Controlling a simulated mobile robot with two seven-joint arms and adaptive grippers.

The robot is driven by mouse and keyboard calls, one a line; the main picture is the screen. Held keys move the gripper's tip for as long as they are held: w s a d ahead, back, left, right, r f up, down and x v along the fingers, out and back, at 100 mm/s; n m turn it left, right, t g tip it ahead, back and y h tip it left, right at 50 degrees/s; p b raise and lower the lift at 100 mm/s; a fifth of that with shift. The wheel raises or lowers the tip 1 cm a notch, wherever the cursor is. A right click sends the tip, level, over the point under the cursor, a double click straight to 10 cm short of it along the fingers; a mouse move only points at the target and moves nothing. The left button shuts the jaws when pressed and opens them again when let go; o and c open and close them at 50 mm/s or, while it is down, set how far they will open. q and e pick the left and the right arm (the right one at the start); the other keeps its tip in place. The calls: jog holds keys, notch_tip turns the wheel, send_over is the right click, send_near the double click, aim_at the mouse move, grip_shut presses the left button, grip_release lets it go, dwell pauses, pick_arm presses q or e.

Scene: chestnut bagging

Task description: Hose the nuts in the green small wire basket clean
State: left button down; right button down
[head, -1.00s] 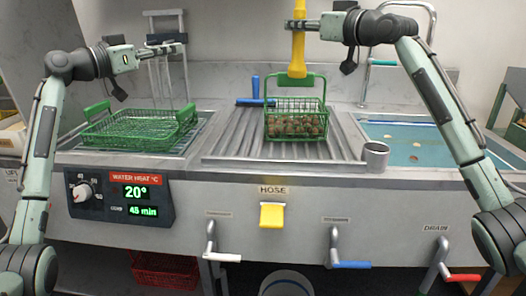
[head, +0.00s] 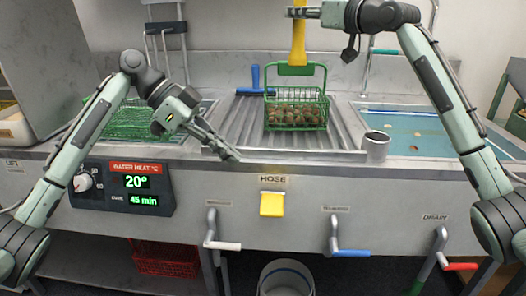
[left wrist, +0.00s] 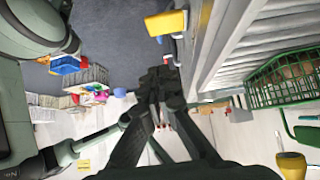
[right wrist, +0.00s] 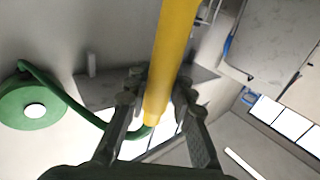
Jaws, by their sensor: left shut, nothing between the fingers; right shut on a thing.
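The green small wire basket (head: 328,104) stands upright on the ribbed drainboard, holding brown nuts (head: 292,115); it also shows in the left wrist view (left wrist: 258,92). The right wrist view shows the nozzle (right wrist: 172,55) between the fingers. My left gripper (head: 232,154) is shut and empty, at the counter's front edge, left of and above the yellow hose lever (head: 271,204). The lever also shows in the left wrist view (left wrist: 166,22).
A larger green wire basket (head: 125,122) sits in the left basin, partly behind my left arm. A metal cup (head: 376,147) stands at the drainboard's right. White, blue and red crank handles (head: 350,253) stick out below.

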pick_arm(q)
send_over(262, 211)
jog(key=w, duration=0.1)
notch_tip(262, 211, down, 7)
jog(key=shift+d+f, duration=0.1)
jog(key=shift+d, duration=0.05)
notch_tip(262, 211, down, 2)
jog(key=shift+f, duration=0.2)
jog(key=shift+w+f, duration=0.1)
jog(key=shift+f, duration=0.6)
jog(key=f+t, duration=0.1)
jog(key=s+f+m+t, duration=0.1)
jog(key=shift+s+f+m+t, duration=0.1)
jog(key=shift+f+m+t, duration=0.05)
jog(key=shift+m+t, duration=0.2)
jog(key=shift+f+t, duration=0.25)
jog(key=shift+f, duration=0.2)
dwell(2.9)
